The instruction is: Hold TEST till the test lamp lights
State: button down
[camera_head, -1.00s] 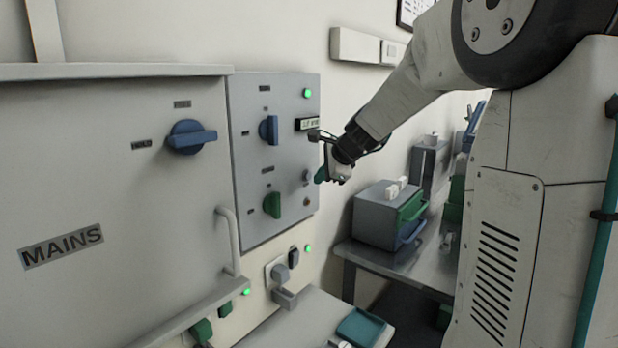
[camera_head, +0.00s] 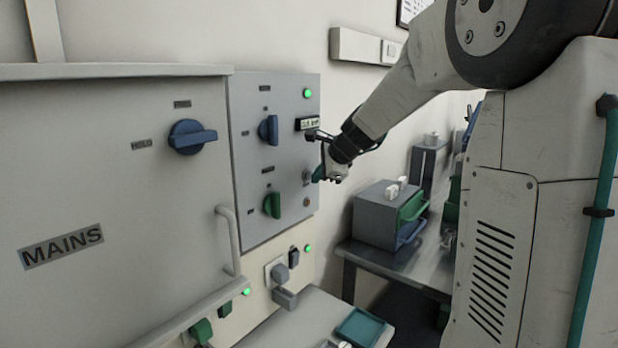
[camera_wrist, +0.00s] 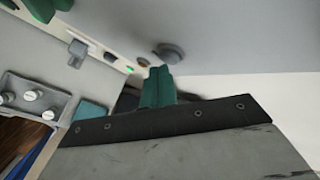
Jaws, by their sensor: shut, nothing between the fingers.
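The control panel (camera_head: 246,190) is a grey upright plate. A small grey button (camera_head: 306,176) sits low on its right side, beside my fingertips; its label is too small to read. A round grey knob-like part (camera_wrist: 171,51) shows just beyond my fingertips in the wrist view. Below the button, a small brownish lamp (camera_head: 307,202) looks dark. My gripper (camera_head: 318,174) has green fingers, closed together and empty, close to the panel; I cannot tell whether they touch the button. The fingers also show in the wrist view (camera_wrist: 157,85).
The panel has a blue knob (camera_head: 269,130), a green knob (camera_head: 272,205), a small display (camera_head: 307,124) and a lit green lamp (camera_head: 308,93). The MAINS cabinet (camera_head: 110,200) stands left. A bench with a drawer box (camera_head: 372,216) stands behind right.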

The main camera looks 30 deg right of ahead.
jog(key=shift+w+a, duration=0.1)
jog(key=shift+w, duration=0.3)
dwell(0.3)
jog(key=shift+s+d, duration=0.25)
jog(key=shift+s, duration=0.6)
jog(key=shift+s, duration=0.1)
jog(key=s, duration=0.1)
jog(key=s+d, duration=0.1)
jog(key=s, duration=0.2)
jog(key=shift+s+d, duration=0.25)
jog(key=shift+d, duration=0.1)
dwell(0.4)
